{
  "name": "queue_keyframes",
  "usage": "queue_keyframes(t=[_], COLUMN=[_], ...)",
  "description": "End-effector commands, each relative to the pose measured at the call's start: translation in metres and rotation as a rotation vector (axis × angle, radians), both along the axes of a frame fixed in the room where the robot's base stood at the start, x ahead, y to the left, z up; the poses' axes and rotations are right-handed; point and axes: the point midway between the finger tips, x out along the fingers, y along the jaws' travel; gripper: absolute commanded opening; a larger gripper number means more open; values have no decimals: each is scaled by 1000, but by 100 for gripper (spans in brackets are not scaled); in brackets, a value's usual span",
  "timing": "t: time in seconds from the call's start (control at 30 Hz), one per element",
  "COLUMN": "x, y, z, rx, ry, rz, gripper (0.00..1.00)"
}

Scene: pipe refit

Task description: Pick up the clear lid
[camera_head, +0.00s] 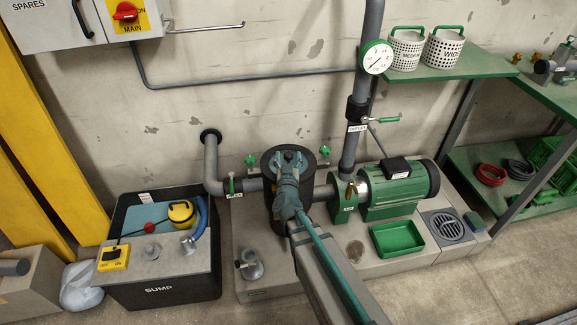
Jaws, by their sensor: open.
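My gripper (288,160) is open over the top of a dark upright cylindrical pot (274,204) in the pipe line. Its two fingers spread across the pot's round top. The clear lid cannot be made out for certain; the gripper and arm cover much of the pot's top, where a see-through lid would be hard to see. Whether the fingers touch anything there cannot be told. Green knobs (325,151) stand at both sides of the pot.
A green pump motor (398,190), a pressure gauge (376,57) and an upright grey pipe (356,130) stand right of the pot. A green tray (397,238) and a grey metal fitting (250,265) sit on the plinth. The sump box (160,291) is at left.

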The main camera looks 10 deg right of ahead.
Motion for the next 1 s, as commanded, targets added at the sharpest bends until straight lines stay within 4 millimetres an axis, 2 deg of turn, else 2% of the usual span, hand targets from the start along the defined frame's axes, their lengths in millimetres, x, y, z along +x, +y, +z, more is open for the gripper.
queue_keyframes(t=[0.17,0.2,0.57,1.0], x=[0,0,0,0], y=[0,0,0,0], z=[0,0,0,3], rx=[0,0,-1,-1], ry=[0,0,0,-1], rz=[0,0,0,-1], gripper=[64,61,1,0])
